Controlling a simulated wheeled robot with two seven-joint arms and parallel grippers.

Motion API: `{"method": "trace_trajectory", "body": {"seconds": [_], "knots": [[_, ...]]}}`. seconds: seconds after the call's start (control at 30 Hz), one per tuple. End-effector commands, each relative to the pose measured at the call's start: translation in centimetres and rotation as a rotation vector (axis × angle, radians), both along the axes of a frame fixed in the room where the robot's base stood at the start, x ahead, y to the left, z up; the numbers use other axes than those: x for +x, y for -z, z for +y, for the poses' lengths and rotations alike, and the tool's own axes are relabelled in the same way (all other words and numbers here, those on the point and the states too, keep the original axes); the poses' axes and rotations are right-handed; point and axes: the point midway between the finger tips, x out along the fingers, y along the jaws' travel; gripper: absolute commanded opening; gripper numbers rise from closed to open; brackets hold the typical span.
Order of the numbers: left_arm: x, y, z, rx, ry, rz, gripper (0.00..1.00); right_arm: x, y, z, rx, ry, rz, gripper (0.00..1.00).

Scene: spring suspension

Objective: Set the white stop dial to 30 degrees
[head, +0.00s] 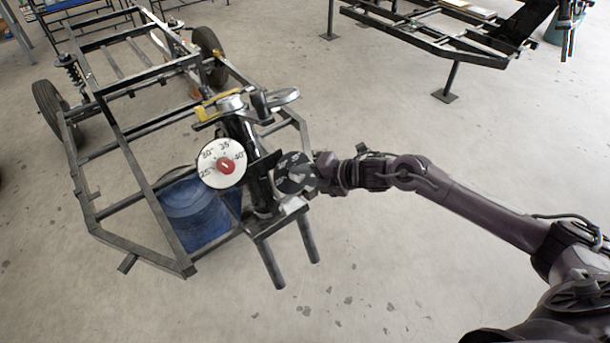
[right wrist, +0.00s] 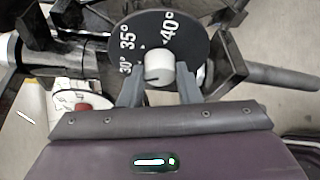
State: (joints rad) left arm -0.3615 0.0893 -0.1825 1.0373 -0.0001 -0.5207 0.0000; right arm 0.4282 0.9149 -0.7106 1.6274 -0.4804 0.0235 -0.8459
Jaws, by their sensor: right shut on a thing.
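The white stop dial (head: 211,177) faces me on the front of the metal frame, with a red knob (head: 226,166) at its middle and degree marks from 25 to 40. The knob's small pointer is too small to read surely. A black dial (head: 290,184) sits to its right. My right gripper (head: 314,172) is at the black dial. In the right wrist view its two fingers are shut around the black dial's pale round knob (right wrist: 158,66). The white dial (right wrist: 68,99) and its red knob (right wrist: 82,107) show there at the lower left, partly hidden. My left gripper is not in view.
The dials sit on a wheeled tubular chassis (head: 123,148) with a blue drum (head: 195,212) behind its bars. Two dark posts (head: 270,264) jut from its front. Another frame (head: 430,43) stands at the back right. The concrete floor in front is clear.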

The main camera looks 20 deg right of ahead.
Motion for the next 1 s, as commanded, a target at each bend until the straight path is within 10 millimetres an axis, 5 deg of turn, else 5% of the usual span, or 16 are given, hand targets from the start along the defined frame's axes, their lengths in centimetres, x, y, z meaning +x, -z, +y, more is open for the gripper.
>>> {"method": "trace_trajectory", "body": {"seconds": [0.3, 0.33, 0.5, 1.0], "knots": [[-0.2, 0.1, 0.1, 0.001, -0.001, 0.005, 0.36, -0.1, 0.2, 0.0, -0.002, -0.002, 0.004, 0.07], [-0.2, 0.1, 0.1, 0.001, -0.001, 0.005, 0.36, -0.1, 0.2, 0.0, -0.002, -0.002, 0.004, 0.33], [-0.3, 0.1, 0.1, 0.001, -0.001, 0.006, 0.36, -0.1, 0.1, 0.0, -0.001, -0.002, 0.002, 0.52], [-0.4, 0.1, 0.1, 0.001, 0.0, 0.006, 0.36, -1.9, -1.2, -1.9, -0.005, -0.002, 0.003, 0.52]]}}
